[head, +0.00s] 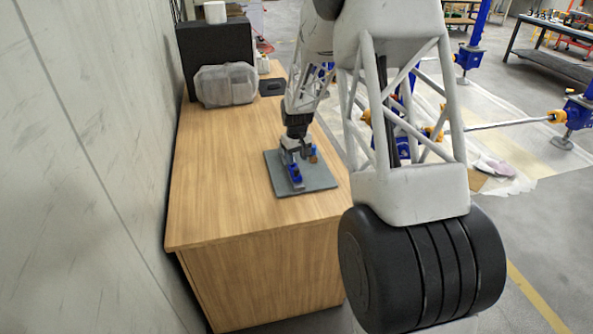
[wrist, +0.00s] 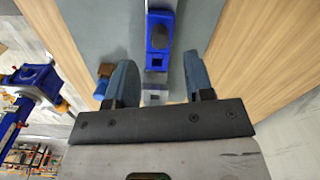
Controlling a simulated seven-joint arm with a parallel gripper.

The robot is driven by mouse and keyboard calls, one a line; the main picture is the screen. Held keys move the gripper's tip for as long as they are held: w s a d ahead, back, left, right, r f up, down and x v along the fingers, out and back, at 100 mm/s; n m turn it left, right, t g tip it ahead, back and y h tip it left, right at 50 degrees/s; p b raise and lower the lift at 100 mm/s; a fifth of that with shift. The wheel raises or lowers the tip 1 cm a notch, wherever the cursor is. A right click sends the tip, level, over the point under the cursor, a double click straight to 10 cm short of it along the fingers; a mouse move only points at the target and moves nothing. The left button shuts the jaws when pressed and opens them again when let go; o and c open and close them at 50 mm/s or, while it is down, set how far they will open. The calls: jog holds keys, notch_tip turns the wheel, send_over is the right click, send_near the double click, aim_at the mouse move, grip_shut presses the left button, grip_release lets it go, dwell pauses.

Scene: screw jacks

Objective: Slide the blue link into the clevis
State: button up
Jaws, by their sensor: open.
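A blue block-like part with a dark oval on top, seemingly the blue link (wrist: 159,33), lies on the grey mat (head: 309,184). In the head view the blue part (head: 295,175) is small, just in front of my gripper (head: 290,150). In the wrist view my gripper (wrist: 159,68) is open, with one finger on each side of a grey end piece (wrist: 155,88) in line with the blue part. Gaps show on both sides. I cannot surely tell the clevis apart from this grey piece.
A small blue and brown part (head: 311,152) stands on the mat, right of my gripper; in the wrist view it (wrist: 103,80) is close outside the left finger. A clear plastic box (head: 226,85) is at the desk's back. The wooden desk (head: 217,180) is bare left of the mat.

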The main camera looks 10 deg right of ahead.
aim_at(296, 168)
jog(key=shift+f, duration=3.05)
grip_shut()
